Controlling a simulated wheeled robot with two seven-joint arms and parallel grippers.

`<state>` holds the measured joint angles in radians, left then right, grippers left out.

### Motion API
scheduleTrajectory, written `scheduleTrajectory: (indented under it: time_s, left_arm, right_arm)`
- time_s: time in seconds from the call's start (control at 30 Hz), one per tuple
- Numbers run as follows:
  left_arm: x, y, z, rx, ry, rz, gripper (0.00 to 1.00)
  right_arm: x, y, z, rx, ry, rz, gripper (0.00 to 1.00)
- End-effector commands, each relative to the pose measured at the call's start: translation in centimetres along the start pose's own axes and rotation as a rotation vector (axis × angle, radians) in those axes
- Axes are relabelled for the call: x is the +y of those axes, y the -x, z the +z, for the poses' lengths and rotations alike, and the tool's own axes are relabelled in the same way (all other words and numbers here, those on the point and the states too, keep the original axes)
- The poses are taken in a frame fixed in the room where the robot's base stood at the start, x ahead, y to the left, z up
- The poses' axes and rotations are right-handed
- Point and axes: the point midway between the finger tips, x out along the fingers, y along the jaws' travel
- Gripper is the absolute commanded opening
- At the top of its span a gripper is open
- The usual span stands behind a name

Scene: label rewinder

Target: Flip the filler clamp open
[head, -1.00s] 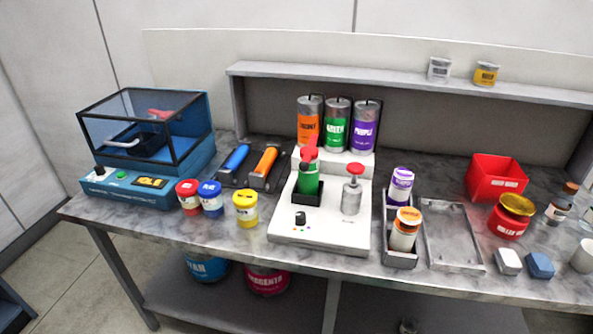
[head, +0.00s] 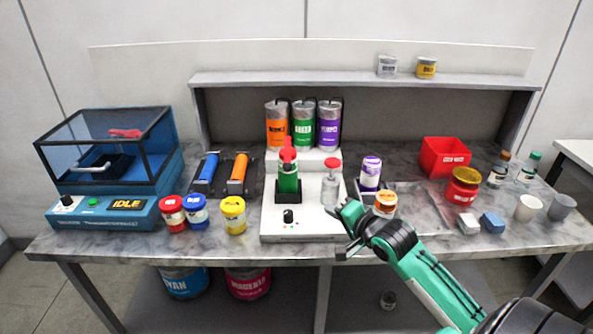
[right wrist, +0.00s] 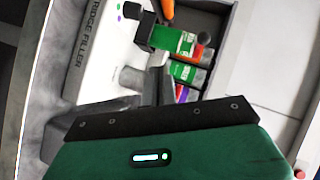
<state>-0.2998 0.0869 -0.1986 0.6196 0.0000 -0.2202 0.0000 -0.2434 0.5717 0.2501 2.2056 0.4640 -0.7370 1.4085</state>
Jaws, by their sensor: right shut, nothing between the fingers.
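The white cartridge filler (head: 262,222) stands on the bench, and it also shows in the right wrist view (right wrist: 98,70). A green cartridge (head: 288,180) stands upright in its black holder (head: 289,197). The red clamp (head: 287,150) rises at the top of the cartridge; whether it is pressed on it I cannot tell. An orange-red tip at the top of the wrist view (right wrist: 167,8) may be part of it. My right gripper (head: 346,230) is shut and empty, at the filler's front right, apart from the clamp. It shows at the middle of the wrist view (right wrist: 158,82). My left gripper is not in view.
A red-topped metal plunger (head: 331,185) stands on the filler's right side. Orange, green and purple canisters (head: 303,127) stand behind. A purple-labelled jar (head: 371,172) and an orange-labelled jar (head: 384,203) stand near my right arm. Colour jars (head: 198,210) stand left of the filler.

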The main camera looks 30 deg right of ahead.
Motion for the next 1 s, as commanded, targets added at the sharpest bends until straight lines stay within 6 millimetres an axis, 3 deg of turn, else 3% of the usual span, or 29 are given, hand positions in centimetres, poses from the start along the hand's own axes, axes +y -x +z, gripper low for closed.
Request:
scheduleTrajectory:
  time_s: [0.1,0.3,0.77,1.0]
  left_arm:
    - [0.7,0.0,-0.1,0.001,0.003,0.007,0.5]
    - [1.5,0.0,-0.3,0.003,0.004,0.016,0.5]
    - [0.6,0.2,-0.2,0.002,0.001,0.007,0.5]
    - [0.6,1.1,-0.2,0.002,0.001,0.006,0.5]
  right_arm:
    - [-3.0,0.0,-2.9,0.027,-0.11,-0.09,0.0]
    - [-5.3,0.2,-5.0,0.037,-0.21,-0.166,0.0]
    - [-5.6,-0.1,-5.2,0.038,-0.222,-0.172,0.0]
    - [-6.3,-2.8,-5.5,0.038,-0.22,-0.173,0.0]
